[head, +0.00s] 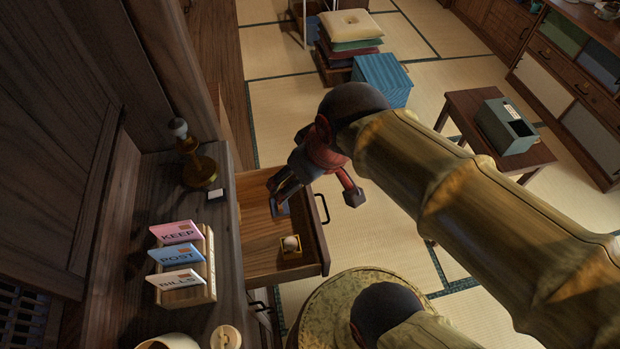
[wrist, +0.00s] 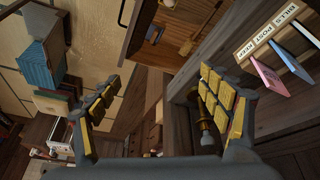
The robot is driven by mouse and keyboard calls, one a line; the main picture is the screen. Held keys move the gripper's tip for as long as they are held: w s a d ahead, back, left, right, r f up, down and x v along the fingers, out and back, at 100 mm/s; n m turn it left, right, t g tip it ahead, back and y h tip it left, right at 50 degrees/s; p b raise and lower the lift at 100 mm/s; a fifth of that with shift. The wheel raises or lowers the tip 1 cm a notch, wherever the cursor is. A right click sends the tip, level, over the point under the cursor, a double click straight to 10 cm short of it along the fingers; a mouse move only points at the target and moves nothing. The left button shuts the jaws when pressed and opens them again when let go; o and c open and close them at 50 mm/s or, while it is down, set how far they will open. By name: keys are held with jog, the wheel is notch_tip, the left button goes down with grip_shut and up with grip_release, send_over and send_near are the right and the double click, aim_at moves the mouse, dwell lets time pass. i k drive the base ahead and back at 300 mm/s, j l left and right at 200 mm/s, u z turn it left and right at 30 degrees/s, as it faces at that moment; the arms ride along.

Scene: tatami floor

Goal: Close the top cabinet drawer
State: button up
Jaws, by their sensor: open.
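The top drawer (head: 316,243) of the dark wooden cabinet (head: 150,215) is pulled out, with its inside showing. Its dark bar handle (head: 322,208) is on the front panel. My gripper (head: 316,199) is open and empty at the drawer's far front corner in the head view. One finger appears over the drawer's inside and the other outside the front; contact cannot be told. In the wrist view my gripper (wrist: 159,80) has its fingers spread, and the drawer (wrist: 185,32) and handle (wrist: 122,12) show beyond them at the top.
The drawer holds a small yellow box with a white ball (head: 290,244) and a flat blue item. A letter rack (head: 205,270) and a brass-coloured lamp-like object (head: 198,165) stand on the cabinet. A round gold-brown surface (head: 330,305) is nearby. Tatami (head: 400,225) lies open beyond the drawer.

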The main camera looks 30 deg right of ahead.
aim_at(265, 265)
jog(key=l+u, duration=0.45)
jog(key=l, duration=0.2)
jog(key=k+l+u, duration=0.1)
jog(key=l+u, duration=0.35)
jog(key=l, duration=0.2)
jog(key=i+j, duration=0.1)
jog(key=j, duration=0.2)
jog(key=i+j+u, duration=0.15)
jog(key=j, duration=0.1)
